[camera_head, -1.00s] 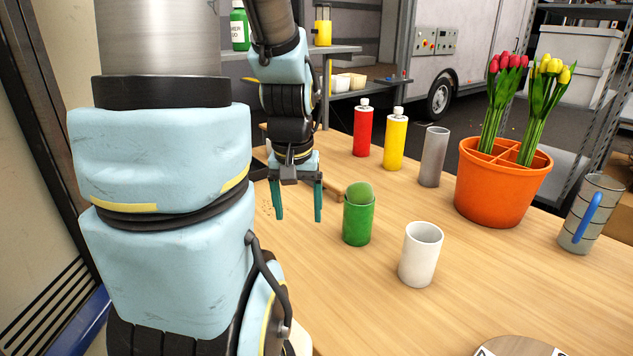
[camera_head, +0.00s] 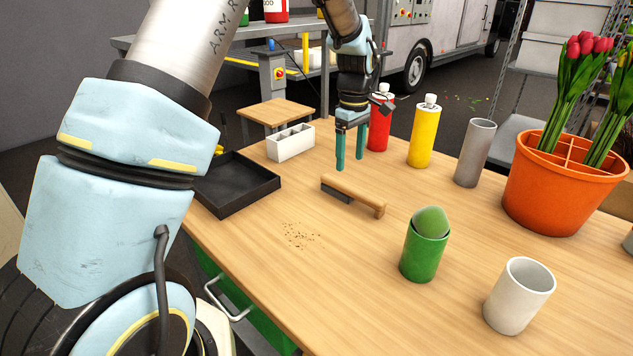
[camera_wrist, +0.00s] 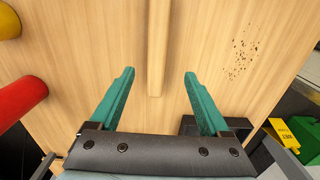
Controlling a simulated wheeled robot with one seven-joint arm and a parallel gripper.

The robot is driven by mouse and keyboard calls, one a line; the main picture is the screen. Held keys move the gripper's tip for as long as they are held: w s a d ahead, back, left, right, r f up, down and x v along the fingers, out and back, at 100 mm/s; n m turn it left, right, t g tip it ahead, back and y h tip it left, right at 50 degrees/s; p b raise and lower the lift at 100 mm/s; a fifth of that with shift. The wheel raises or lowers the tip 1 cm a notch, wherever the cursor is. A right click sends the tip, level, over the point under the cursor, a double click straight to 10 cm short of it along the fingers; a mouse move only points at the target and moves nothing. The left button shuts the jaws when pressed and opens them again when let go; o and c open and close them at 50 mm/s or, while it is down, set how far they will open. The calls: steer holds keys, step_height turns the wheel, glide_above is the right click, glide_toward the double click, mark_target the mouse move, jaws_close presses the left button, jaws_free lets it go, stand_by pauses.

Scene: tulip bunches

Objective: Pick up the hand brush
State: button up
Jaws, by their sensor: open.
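The hand brush (camera_head: 354,194) lies on the wooden table, with a light wooden handle and dark bristles along its left part. My gripper (camera_head: 351,168) is above the table just behind the brush's left end, fingers pointing down. Its two teal fingers are apart and nothing is between them. In the wrist view my gripper (camera_wrist: 159,75) is open, and the wooden handle of the brush (camera_wrist: 158,45) runs up the middle, ahead of and between the fingertips. The bristles are not visible in the wrist view.
A red bottle (camera_head: 380,122) and a yellow bottle (camera_head: 422,135) stand close right of my gripper. A green cup (camera_head: 423,258), white cup (camera_head: 518,297), grey cylinder (camera_head: 474,155) and orange pot (camera_head: 560,190) stand rightward. A black tray (camera_head: 237,190) lies left. Dark crumbs (camera_head: 298,236) lie in front.

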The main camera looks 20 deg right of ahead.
mark_target(351, 186)
steer(key=shift+w+d+f, duration=0.15)
steer(key=shift+w+f, duration=0.05)
steer(key=shift+f, duration=0.1)
step_height(351, 186, down, 4)
steer(key=shift+f+p, duration=0.25)
steer(key=shift+p, duration=0.3)
steer(key=shift+s+d+f+p, duration=0.1)
steer(key=shift+f+p, duration=0.45)
steer(key=shift+f, duration=0.9)
steer(key=shift+s+d+f+p, duration=0.1)
steer(key=shift+f+p, duration=0.45)
steer(key=shift+f, duration=0.9)
steer(key=shift+c, duration=0.3)
jaws_close()
